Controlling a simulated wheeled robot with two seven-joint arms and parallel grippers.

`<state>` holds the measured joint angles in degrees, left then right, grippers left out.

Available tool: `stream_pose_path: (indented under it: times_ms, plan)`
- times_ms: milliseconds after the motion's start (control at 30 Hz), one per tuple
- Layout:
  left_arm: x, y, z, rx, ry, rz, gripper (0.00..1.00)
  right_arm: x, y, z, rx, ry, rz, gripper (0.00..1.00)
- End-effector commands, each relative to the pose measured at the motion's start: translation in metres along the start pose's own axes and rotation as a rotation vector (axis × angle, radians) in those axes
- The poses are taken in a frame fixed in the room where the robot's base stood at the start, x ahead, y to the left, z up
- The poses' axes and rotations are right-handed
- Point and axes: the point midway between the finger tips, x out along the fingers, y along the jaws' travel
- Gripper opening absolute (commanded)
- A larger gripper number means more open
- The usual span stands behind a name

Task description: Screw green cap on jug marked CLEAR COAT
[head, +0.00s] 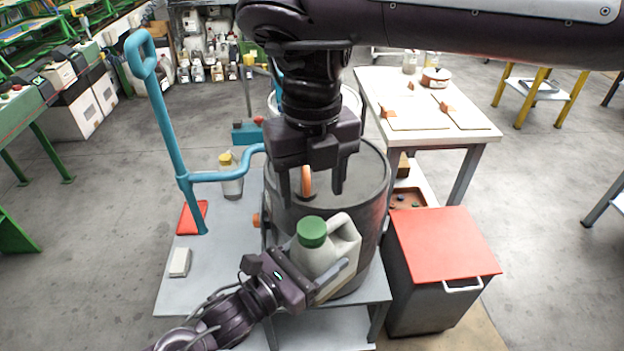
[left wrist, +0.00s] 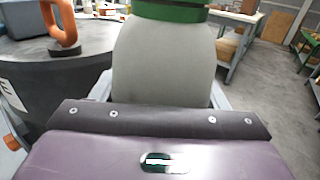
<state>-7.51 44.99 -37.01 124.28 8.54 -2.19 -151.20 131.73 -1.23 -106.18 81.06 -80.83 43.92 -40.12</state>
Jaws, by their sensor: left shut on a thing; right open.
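A pale grey jug (head: 336,247) with a handle stands tilted in the picture near the front of the grey table, close against the big dark drum. A green cap (head: 312,231) sits at its mouth; how tightly it is seated cannot be told. My left gripper (head: 328,283) is shut on the jug's body from the front left. The jug (left wrist: 165,65) and the lower edge of the green cap (left wrist: 170,12) fill the middle of the left wrist view. My right gripper (head: 312,196) is open and empty, pointing down above and behind the cap. No jug label is readable.
The dark drum (head: 365,190) with an orange handle (head: 306,180) stands behind the jug. A blue tube frame (head: 170,125) rises at the left. A yellow-capped bottle (head: 230,175) and a small white block (head: 180,262) are on the table (head: 215,285). A red-topped bin (head: 443,242) stands right.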

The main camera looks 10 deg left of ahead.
Motion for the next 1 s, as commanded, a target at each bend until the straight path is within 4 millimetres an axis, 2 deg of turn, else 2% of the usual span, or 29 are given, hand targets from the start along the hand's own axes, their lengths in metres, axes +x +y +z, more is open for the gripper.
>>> stream_pose_path:
  times_ms: [167, 567, 667, 1000]
  plan:
    - [0.0, 0.0, 0.003, 0.001, -0.006, 0.0, 0.04, -0.004, 0.0, 0.0, -0.101, -0.001, 0.0, 0.6]
    - [0.0, 0.0, 0.003, 0.001, -0.006, 0.0, 0.04, 0.0, 0.0, 0.0, -0.109, 0.0, 0.0, 0.6]
    - [0.0, 0.0, 0.003, 0.001, -0.006, 0.0, 0.04, 0.009, 0.0, -0.001, -0.109, 0.003, 0.0, 0.6]
    - [0.0, 0.0, 0.003, 0.001, -0.006, 0.0, 0.04, 0.06, -0.001, -0.001, -0.108, 0.003, 0.001, 0.6]
